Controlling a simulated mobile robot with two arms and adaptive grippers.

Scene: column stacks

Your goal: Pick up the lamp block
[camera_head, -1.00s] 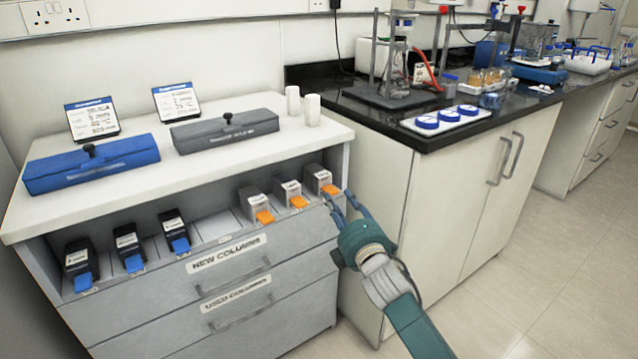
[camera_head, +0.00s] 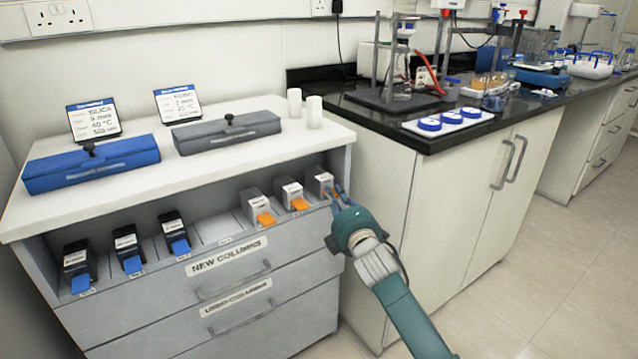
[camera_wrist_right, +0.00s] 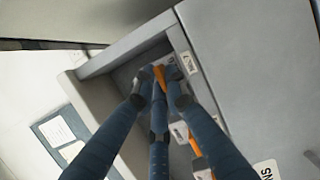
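Three light grey blocks with orange tabs stand in the open shelf of the cabinet; no readable label tells me which one is the lamp block. My right gripper (camera_head: 337,192) is at the front of the rightmost grey block (camera_head: 318,178) and partly covers it. In the right wrist view, the fingers (camera_wrist_right: 160,80) reach into the shelf, with an orange tab (camera_wrist_right: 173,73) showing between the fingertips. The fingers hide most of this block, and I cannot tell whether they grip it. My left gripper is not in view.
Several black blocks with blue tabs (camera_head: 128,249) stand at the shelf's left, with empty slots (camera_head: 212,230) between the groups. The cabinet's right side wall (camera_head: 343,165) is close to my right gripper. A blue case (camera_head: 92,163) and a grey case (camera_head: 226,131) lie on top.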

